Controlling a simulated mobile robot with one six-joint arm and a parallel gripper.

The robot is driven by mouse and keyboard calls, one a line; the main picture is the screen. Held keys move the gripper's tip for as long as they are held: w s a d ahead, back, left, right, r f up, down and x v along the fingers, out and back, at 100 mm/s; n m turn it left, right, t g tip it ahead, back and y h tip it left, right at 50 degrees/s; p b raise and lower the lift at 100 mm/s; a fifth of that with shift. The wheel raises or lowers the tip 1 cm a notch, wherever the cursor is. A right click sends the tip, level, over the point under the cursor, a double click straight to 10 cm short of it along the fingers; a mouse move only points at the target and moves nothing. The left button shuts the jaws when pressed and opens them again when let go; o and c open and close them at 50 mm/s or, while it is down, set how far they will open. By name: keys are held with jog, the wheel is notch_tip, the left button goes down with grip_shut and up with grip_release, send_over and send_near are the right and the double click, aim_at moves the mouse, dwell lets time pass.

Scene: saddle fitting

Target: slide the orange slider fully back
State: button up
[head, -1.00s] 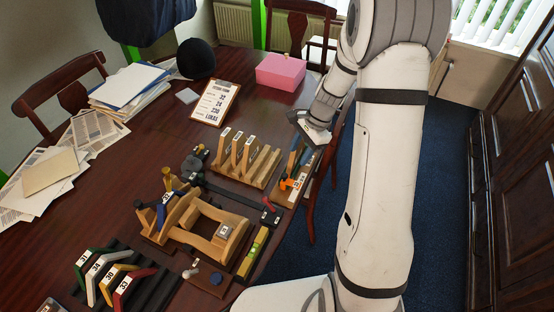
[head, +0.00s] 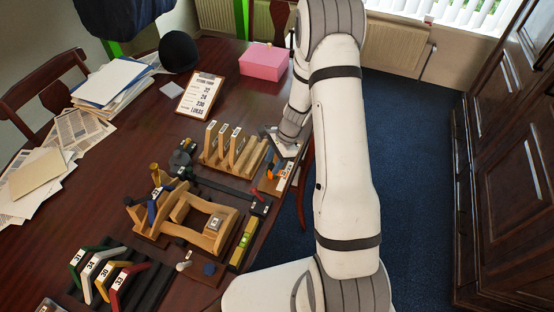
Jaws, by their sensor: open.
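A small orange part (head: 271,171), which looks like the orange slider, is at the left edge of a narrow wooden tray (head: 267,186) with a white number label. The tray lies near the table's right edge. My gripper (head: 279,150) is open over the far part of this tray, just behind and slightly above the orange part in the picture. It hides some of the tray. I cannot tell whether a finger touches the orange part, nor how far along the slider stands.
A wooden rack with upright numbered pieces (head: 227,147) stands just left of the tray. A black bar (head: 225,189) and a wooden saddle-like frame (head: 205,237) lie nearer. A clipboard (head: 199,95) and pink box (head: 264,62) are farther back. Wooden cabinets stand at the right.

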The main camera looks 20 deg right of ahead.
grip_shut()
dwell(0.4)
